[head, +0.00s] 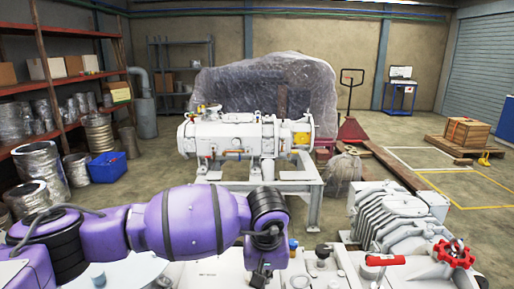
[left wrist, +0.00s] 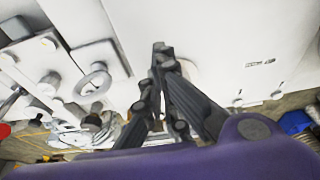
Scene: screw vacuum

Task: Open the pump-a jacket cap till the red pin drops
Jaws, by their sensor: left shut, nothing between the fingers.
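My left arm reaches in from the left in the head view, and my left gripper (head: 258,276) points down over the white machine top. In the left wrist view the black fingers of my left gripper (left wrist: 160,50) meet at the tips, with nothing between them. A pale round spot (left wrist: 190,70) on the white casing shows just behind the fingers, partly hidden. Left of the fingers are a ring-shaped fitting (left wrist: 97,80) and a round knob (left wrist: 50,84). I cannot tell which fitting is the pump-a jacket cap. I cannot make out a red pin. My right gripper is in neither view.
A ribbed grey pump body (head: 400,215), a red lever (head: 385,260) and a red handwheel (head: 453,253) stand at the right. A white pump on a frame (head: 240,135) stands farther back.

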